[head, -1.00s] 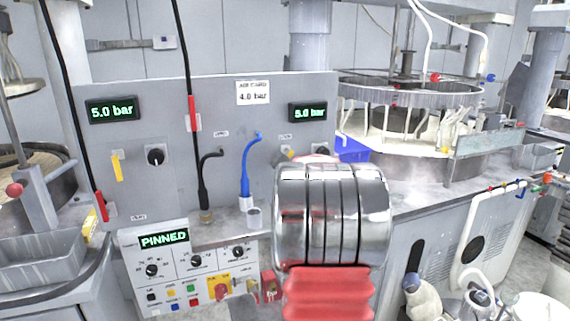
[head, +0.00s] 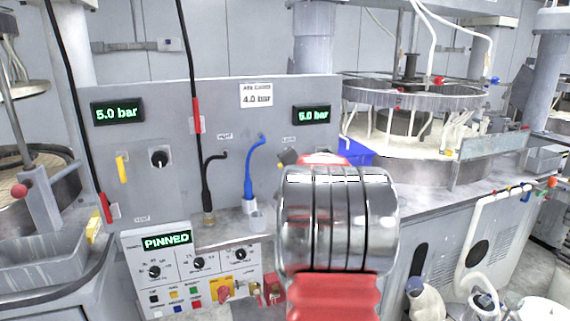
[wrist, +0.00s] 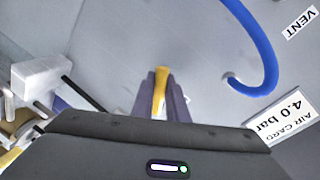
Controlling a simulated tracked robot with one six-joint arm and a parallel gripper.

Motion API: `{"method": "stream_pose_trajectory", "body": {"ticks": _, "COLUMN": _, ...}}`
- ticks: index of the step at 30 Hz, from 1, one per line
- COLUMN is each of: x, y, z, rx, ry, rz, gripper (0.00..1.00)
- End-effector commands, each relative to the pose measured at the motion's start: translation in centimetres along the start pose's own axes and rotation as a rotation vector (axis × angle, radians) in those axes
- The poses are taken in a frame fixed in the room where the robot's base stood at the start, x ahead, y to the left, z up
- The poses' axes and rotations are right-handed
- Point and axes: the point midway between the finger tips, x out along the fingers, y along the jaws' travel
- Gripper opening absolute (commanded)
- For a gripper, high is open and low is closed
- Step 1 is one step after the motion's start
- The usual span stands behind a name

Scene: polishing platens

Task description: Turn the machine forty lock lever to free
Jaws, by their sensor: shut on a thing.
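My gripper (wrist: 161,78) is shut on a yellow lever (wrist: 160,90) in the wrist view. The lever shows as a narrow strip between the two purple-grey fingers, end on against the grey panel. In the head view my arm stands in front of the right part of the grey panel (head: 225,115), below the right 5.0 bar display (head: 312,115), and hides my fingers and most of the lever. A second yellow lever (head: 122,168) is upright on the panel's left part, clear of my gripper. The lit sign below reads PINNED (head: 166,242).
A blue hose (head: 250,172) and a black hose (head: 207,180) hang left of my arm. The blue hose (wrist: 262,45) passes right of my fingers in the wrist view. An air card (head: 256,95) reads 4.0 bar. A round polishing machine (head: 410,92) stands right.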

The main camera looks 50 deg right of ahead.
Motion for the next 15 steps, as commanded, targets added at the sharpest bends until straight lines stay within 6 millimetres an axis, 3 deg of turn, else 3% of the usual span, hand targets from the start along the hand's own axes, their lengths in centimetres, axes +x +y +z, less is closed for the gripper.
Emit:
{"method": "stream_pose_trajectory", "body": {"ticks": 7, "x": 0.03, "y": -0.28, "z": -0.03, "rx": 0.0, "ry": 0.001, "rz": -0.005, "gripper": 0.0}}
{"method": "stream_pose_trajectory", "body": {"ticks": 8, "x": 0.03, "y": -0.28, "z": -0.04, "rx": 0.0, "ry": 0.001, "rz": -0.005, "gripper": 0.14}}
{"method": "stream_pose_trajectory", "body": {"ticks": 15, "x": 0.01, "y": -0.14, "z": -0.03, "rx": 0.0, "ry": 0.001, "rz": -0.003, "gripper": 0.31}}
